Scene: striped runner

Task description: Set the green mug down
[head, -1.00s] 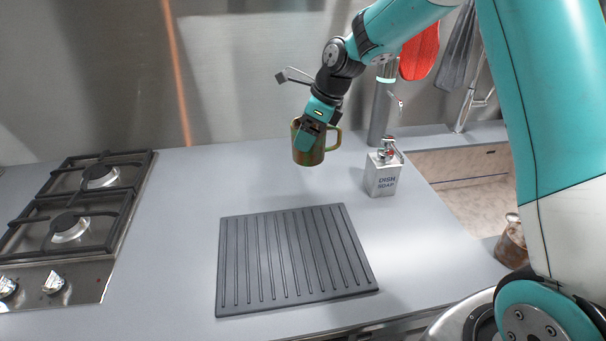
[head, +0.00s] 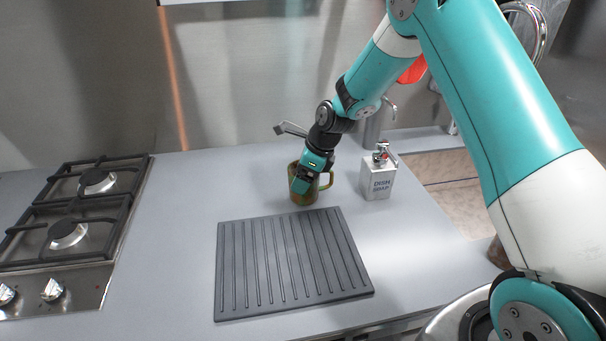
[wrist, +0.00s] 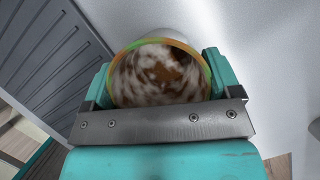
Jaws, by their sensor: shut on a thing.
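The green mug (head: 306,190) is upright just behind the back edge of the ridged grey mat, with its handle toward the right.
The ridged grey mat (head: 290,265) lies in front of the mug. A gas hob (head: 70,225) is at the left. The counter (head: 190,200) between hob and mat is clear.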

